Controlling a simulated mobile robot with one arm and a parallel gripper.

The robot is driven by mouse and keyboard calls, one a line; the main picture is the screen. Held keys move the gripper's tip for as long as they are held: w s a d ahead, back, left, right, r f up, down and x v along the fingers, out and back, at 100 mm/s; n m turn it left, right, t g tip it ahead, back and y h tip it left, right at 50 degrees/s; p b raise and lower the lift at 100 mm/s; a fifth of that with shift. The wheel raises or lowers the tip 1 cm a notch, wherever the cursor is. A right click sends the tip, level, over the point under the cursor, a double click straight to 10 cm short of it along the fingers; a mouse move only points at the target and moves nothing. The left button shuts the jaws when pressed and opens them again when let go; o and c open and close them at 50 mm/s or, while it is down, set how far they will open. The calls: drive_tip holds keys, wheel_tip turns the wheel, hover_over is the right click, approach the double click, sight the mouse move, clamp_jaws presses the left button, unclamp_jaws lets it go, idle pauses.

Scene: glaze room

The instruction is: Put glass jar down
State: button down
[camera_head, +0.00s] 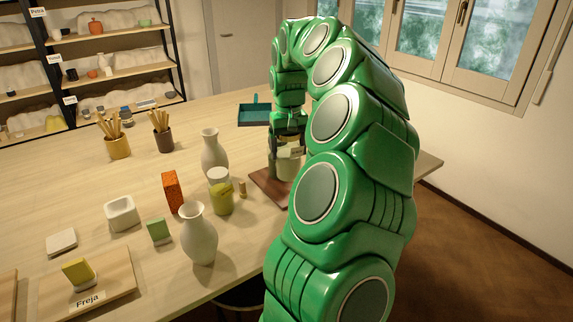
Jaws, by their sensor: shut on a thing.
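My gripper (287,135) points down at the far right part of the table, with my green arm arching in from the right. It is shut on a glass jar (287,168) with a pale label. The jar looks upright, over or on a dark reddish-brown board (262,180). I cannot tell whether its base touches the board. My arm hides the jar's right side and part of the board.
Left of the board stand a small tan cylinder (242,188), a yellow-green jar with a white lid (221,197) and two pale vases (199,240) (214,158). A teal dustpan-like tray (254,114) lies behind. An orange block (172,192) and white bowl (121,214) are further left.

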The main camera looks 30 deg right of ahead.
drive_tip(key=w+d+f, duration=0.2)
drive_tip(key=w+f, duration=0.2)
drive_tip(key=f, duration=0.4)
drive_tip(key=shift+f, duration=0.3)
drive_tip(key=shift+w+d+f, duration=0.1)
unclamp_jaws()
idle(0.3)
